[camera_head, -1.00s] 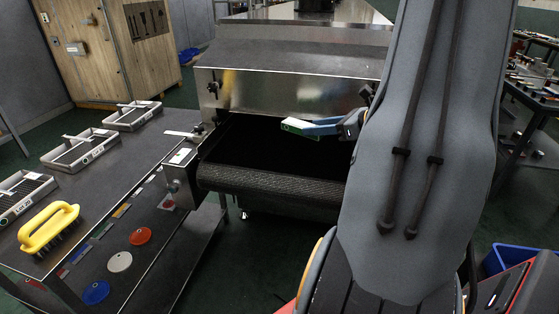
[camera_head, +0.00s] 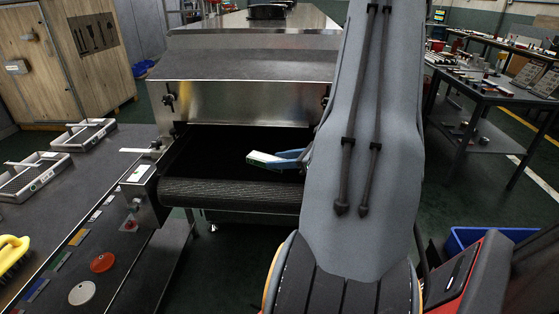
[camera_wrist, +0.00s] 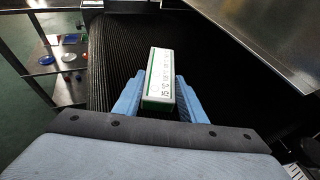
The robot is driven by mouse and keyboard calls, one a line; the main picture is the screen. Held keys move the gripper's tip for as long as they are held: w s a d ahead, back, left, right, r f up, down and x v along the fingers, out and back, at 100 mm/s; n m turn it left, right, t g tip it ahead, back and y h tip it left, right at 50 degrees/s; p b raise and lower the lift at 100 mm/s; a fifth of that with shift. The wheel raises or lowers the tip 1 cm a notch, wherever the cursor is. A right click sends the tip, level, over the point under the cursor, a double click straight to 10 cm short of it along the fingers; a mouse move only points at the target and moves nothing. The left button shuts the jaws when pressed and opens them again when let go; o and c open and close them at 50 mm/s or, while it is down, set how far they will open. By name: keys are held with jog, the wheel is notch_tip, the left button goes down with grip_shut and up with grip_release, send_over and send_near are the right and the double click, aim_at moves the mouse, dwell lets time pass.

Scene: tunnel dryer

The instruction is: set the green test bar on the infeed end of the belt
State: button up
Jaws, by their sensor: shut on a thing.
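The green test bar (camera_wrist: 161,78), with a white printed top face and green sides, is held between the blue fingers of my gripper (camera_wrist: 160,100) in the wrist view. In the head view the bar (camera_head: 262,158) juts left from my gripper (camera_head: 290,157), over the dark belt (camera_head: 205,150) in front of the dryer opening. The belt's ribbed surface (camera_wrist: 115,70) shows under and beside the bar in the wrist view. The bar appears above the belt; the exact gap is hard to tell. My arm hides the right end of the belt.
The steel dryer hood (camera_head: 245,95) stands just behind the belt. A control box (camera_head: 138,185) stands at the belt's left edge. The left table (camera_head: 70,215) holds wire trays (camera_head: 35,172), a yellow brush (camera_head: 10,252) and coloured discs. A blue bin (camera_head: 480,238) is at the lower right.

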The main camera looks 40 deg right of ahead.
jog(key=shift+f, duration=0.15)
jog(key=o, duration=1.1)
